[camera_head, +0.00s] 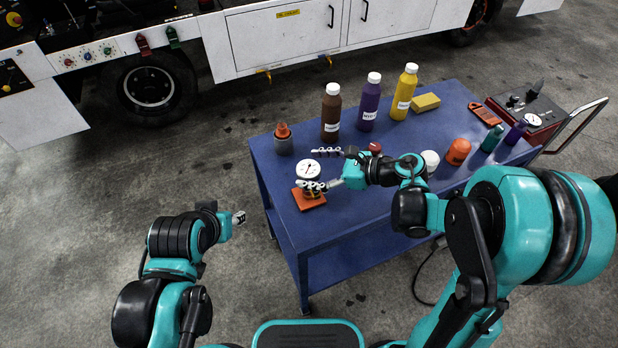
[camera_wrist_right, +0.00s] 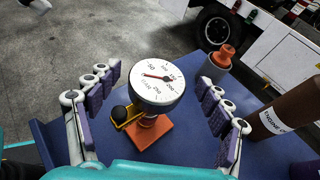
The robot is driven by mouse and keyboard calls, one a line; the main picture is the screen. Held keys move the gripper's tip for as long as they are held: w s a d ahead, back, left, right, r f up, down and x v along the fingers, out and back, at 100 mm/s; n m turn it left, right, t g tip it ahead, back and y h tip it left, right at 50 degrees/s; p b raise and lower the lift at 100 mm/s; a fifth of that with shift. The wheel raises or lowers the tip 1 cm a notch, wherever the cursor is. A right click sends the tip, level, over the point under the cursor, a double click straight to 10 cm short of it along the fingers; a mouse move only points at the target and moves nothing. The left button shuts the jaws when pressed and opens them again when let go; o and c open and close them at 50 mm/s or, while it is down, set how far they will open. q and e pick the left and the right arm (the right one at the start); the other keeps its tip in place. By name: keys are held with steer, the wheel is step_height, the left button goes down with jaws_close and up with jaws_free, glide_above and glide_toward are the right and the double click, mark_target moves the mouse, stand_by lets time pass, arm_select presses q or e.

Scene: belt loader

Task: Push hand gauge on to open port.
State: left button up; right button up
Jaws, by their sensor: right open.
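The hand gauge (camera_head: 308,169) has a round white dial and stands on an orange base (camera_head: 309,199) at the near left part of the blue table. In the right wrist view the gauge (camera_wrist_right: 157,78) faces me, with a dark knob and yellow part below the dial. My right gripper (camera_wrist_right: 158,75) is open, its fingers on either side of the gauge with gaps visible. My left gripper (camera_head: 239,217) is off the table's left side, too small to tell its jaws. I cannot tell which fitting is the open port; red (camera_head: 143,46) and green (camera_head: 174,37) fittings hang on the vehicle's panel.
The blue table (camera_head: 350,214) holds brown (camera_head: 331,114), purple (camera_head: 368,103) and yellow (camera_head: 403,93) bottles behind the gauge. A grey-and-orange container (camera_head: 283,140) stands at its back left. The white vehicle (camera_head: 265,42) is behind; open floor lies between.

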mark_target(299, 169)
steer(key=b+x, duration=0.1)
steer(key=x, duration=0.3)
steer(key=shift+s+f, duration=0.1)
steer(key=shift+s, duration=0.05)
steer(key=shift+a, duration=0.3)
steer(key=shift+c, duration=0.3)
steer(key=c, duration=1.6)
steer(key=shift+c, duration=0.3)
